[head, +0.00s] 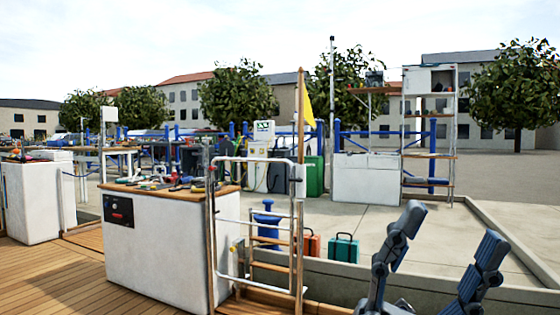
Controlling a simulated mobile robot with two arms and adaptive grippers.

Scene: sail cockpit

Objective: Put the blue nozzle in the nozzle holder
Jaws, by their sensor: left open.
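My left gripper (452,224) shows large at the lower right, its two dark grey-blue fingers spread wide apart. Nothing is between them. My right gripper is not in view. I cannot make out the blue nozzle or the nozzle holder. A white fuel pump (264,131) stands in the middle distance on the quay, beyond the railing, with dark hose-like shapes at its side. It is too small to tell whether a nozzle hangs on it. My left gripper is well apart from it, in the foreground.
A white counter (153,252) with small tools on top stands at the left on a wooden deck (50,275). A metal gate rail (213,250) and wooden steps (270,268) are beside it. A blue bollard (267,228), orange case (312,245) and teal case (343,247) stand beyond.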

